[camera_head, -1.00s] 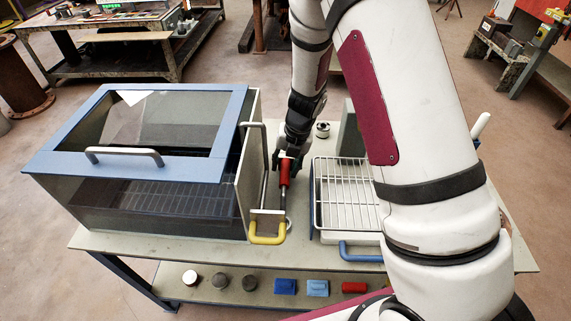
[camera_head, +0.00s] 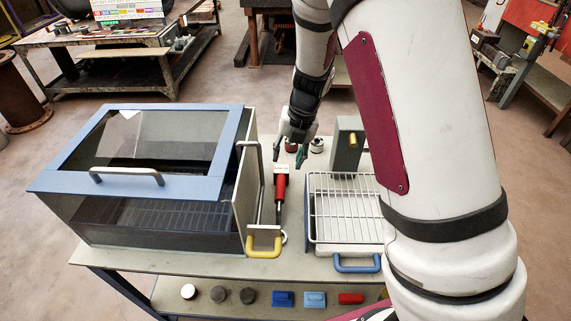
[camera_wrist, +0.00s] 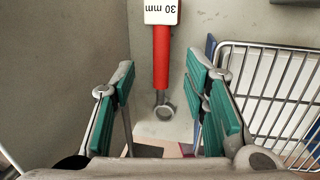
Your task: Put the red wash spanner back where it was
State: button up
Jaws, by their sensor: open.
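The red-handled spanner (camera_head: 281,188) lies on the bench top between the glass-sided cabinet and the wire rack, its ring end toward the front near the yellow handle. A white label reading "30 mm" sits at the far end of its handle. In the wrist view the spanner (camera_wrist: 161,58) runs lengthwise between my fingers, with its ring end at the lower end and clear space on both sides. My gripper (camera_head: 290,155) is open and empty, just behind and above the label end. It also shows in the wrist view (camera_wrist: 160,78), green pads apart.
The blue-framed cabinet (camera_head: 42,183) stands close on the left, with a yellow handle (camera_head: 264,246) at its front right. The wire rack (camera_head: 345,205) with a blue handle is close on the right. Small round parts (camera_head: 317,146) and a grey block (camera_head: 347,148) stand behind.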

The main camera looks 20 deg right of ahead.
jog(key=s+a+r+n+y, duration=0.1)
jog(key=s+a+r+n, duration=0.1)
jog(key=s+r+n, duration=1.4)
jog(key=s+d+r+n+h, duration=0.1)
jog(key=s+d+r+n, duration=0.1)
jog(key=s+n, duration=0.6)
jog(key=s+d+r+n+t+h, duration=0.1)
jog(key=s+d+r+n+h, duration=0.1)
jog(key=s+n, duration=0.6)
jog(key=r+n, duration=0.1)
jog(key=n, duration=0.6)
jog(key=shift+s+d+r+n, duration=0.2)
jog(key=shift+d+r+n, duration=0.1)
jog(key=shift+d, duration=0.1)
notch_tip(320, 180, up, 7)
jog(key=t+p, duration=0.1)
jog(key=p, duration=0.4)
jog(key=shift+t+p, duration=0.35)
jog(key=shift+t, duration=0.05)
